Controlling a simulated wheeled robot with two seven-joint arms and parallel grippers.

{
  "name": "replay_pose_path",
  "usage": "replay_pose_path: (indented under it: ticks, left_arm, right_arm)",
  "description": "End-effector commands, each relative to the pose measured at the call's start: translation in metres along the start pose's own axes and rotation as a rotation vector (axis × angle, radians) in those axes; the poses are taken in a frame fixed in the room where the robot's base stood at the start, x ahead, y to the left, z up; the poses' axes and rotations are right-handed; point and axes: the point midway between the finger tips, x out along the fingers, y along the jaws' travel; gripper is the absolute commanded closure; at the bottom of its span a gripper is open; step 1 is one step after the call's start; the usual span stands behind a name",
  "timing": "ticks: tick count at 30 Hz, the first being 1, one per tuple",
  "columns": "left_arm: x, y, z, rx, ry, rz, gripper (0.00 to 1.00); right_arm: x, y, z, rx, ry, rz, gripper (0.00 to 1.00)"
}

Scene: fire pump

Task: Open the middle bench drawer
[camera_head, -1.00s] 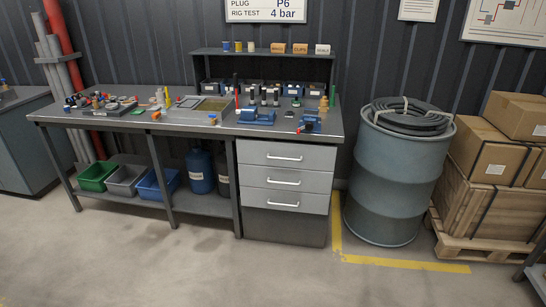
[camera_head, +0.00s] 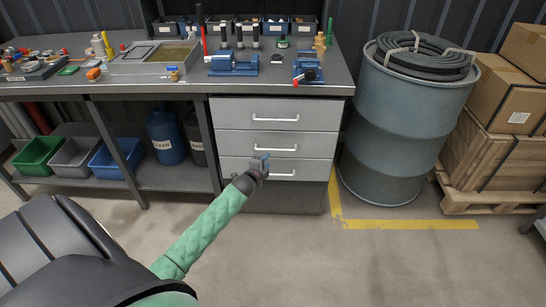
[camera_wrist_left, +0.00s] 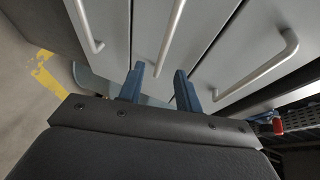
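The bench has a stack of three light grey drawers, all closed. The middle bench drawer (camera_head: 232,146) has a pale bar handle (camera_head: 274,149), which also shows in the left wrist view (camera_wrist_left: 172,38). My left gripper (camera_head: 263,160) is in front of the drawers, just below and left of the middle handle in the head view, hiding part of the bottom drawer (camera_head: 310,171). In the left wrist view its two blue fingers (camera_wrist_left: 159,86) are apart and empty, with the middle handle ahead, roughly in line with the gap. I see no contact. My right gripper is not in view.
The top drawer (camera_head: 232,112) is above and has its own handle. The benchtop (camera_head: 330,80) carries blue vises and other items. A blue-grey drum (camera_head: 390,140) stands right of the drawers. The floor in front (camera_head: 300,260) is clear.

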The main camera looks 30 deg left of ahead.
Motion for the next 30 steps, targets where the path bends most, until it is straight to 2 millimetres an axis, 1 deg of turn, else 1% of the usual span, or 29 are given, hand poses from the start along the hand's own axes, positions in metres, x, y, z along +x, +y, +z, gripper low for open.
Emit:
replay_pose_path:
  ticks: [3, 8, 15, 19, 24, 30]
  left_arm:
    - [0.008, -0.005, 0.006, 0.021, 0.003, -0.021, 0.66]
    - [0.023, -0.007, 0.005, 0.021, 0.003, -0.022, 0.66]
    - [0.054, -0.007, 0.005, 0.02, 0.004, -0.021, 0.66]
    - [0.068, -0.007, 0.005, 0.019, 0.003, -0.02, 0.66]
    - [0.079, -0.007, 0.005, 0.02, 0.003, -0.02, 0.66]
    - [0.083, -0.006, 0.005, 0.02, 0.003, -0.019, 0.66]
  right_arm:
    - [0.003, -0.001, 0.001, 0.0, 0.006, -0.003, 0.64]
    - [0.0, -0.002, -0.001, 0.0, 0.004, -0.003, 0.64]
    - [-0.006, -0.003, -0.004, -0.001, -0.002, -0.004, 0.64]
    - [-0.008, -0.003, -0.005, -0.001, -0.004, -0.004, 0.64]
    - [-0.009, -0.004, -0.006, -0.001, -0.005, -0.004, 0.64]
    - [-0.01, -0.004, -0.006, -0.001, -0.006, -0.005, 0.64]
